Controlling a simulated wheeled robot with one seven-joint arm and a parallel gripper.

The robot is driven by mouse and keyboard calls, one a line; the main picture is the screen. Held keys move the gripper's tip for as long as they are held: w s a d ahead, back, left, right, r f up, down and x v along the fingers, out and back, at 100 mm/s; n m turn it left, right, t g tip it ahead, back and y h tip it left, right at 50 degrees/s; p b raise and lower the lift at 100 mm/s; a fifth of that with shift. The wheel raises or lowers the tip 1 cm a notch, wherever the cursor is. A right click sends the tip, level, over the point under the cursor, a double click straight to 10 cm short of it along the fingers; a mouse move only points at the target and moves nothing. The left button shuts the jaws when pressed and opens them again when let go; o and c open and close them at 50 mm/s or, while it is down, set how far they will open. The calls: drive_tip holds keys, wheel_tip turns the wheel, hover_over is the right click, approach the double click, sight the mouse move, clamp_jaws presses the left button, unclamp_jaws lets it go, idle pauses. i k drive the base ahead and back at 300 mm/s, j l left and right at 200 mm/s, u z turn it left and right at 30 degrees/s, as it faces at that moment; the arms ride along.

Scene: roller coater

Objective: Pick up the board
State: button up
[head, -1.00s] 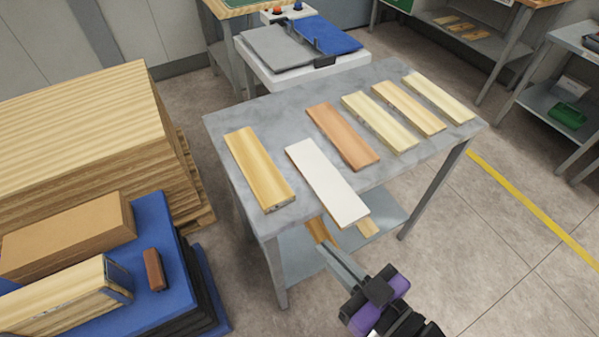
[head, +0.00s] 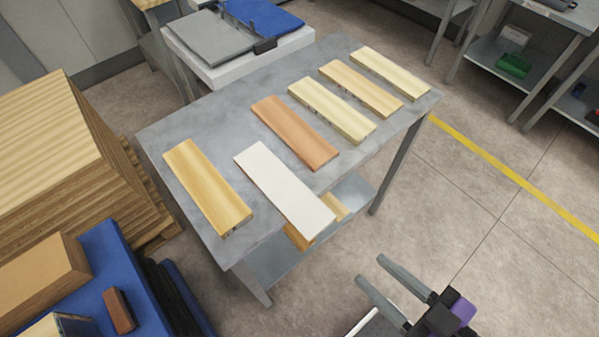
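Several boards lie apart on the grey table (head: 150,140). A yellow wood board (head: 207,188) is at the left. A white board (head: 284,188) lies beside it and sticks out past the near table edge. A reddish-brown board (head: 295,132) is in the middle. Three pale wood boards lie to the right: one (head: 332,110), another (head: 361,88) and a third at the far right (head: 390,72). Which board the task means cannot be told. My gripper (head: 367,270) is at the lower right, off the table's near side, with its two fingers apart and nothing between them.
More wood pieces (head: 334,208) lie on the table's lower shelf (head: 270,262). Stacked wood (head: 55,150) and a blue platform (head: 95,280) with a small brown block (head: 119,311) stand at the left. A grey-and-blue-topped stand (head: 235,70) is behind. Open floor lies right.

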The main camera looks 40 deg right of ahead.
sight(309, 216)
drive_tip(key=j+z, duration=0.3)
drive_tip(key=j, duration=0.5)
drive_tip(key=k+j+z, duration=0.1)
drive_tip(key=j+z, duration=0.2)
drive_tip(key=j, duration=0.45)
drive_tip(key=k+j+z, duration=0.1)
drive_tip(key=j, duration=1.7)
drive_tip(key=i, duration=0.1)
